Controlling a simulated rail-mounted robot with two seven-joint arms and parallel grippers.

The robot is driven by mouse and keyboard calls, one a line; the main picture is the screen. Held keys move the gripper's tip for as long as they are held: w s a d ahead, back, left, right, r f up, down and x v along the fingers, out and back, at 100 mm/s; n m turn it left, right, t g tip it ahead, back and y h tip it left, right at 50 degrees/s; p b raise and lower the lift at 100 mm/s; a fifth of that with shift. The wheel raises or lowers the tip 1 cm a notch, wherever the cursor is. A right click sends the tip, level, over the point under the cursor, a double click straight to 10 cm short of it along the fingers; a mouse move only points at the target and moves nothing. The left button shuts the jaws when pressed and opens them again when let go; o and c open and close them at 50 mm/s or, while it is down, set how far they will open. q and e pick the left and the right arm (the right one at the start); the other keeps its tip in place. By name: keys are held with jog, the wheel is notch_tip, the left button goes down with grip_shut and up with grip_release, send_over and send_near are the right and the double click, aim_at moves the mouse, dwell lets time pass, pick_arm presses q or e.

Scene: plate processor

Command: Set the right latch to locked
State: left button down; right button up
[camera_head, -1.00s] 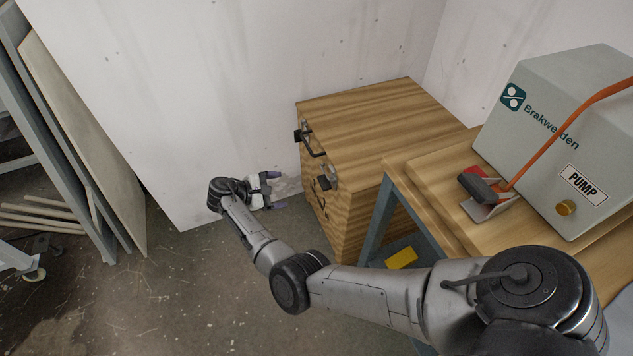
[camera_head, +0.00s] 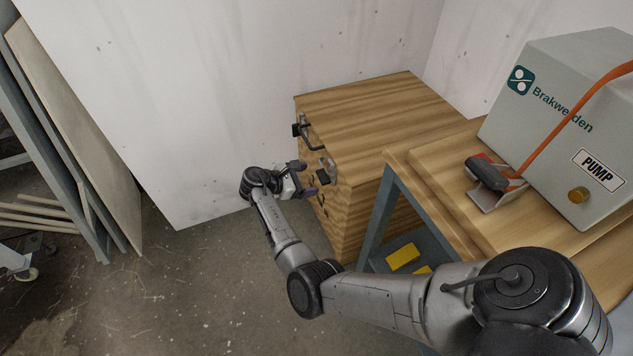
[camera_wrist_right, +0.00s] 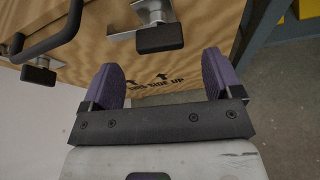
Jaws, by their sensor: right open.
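A wooden crate (camera_head: 375,110) stands against the white wall, with a black handle and two latches on its front. The right latch (camera_wrist_right: 158,38), a metal plate with a black grip, is at the upper middle of the right wrist view. The other latch (camera_wrist_right: 38,74) is at the left, beyond the handle (camera_wrist_right: 55,35). My right gripper (camera_head: 305,179) is open and empty in front of the crate. In the wrist view its purple fingers (camera_wrist_right: 160,75) are spread below the right latch, apart from it. In the head view the gripper partly hides the crate front. My left gripper is out of view.
Boards lean at the left. The floor before the crate is open.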

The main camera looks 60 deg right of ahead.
aim_at(319, 178)
jog(key=shift+b+x, duration=0.65)
jog(key=shift+x, duration=1.3)
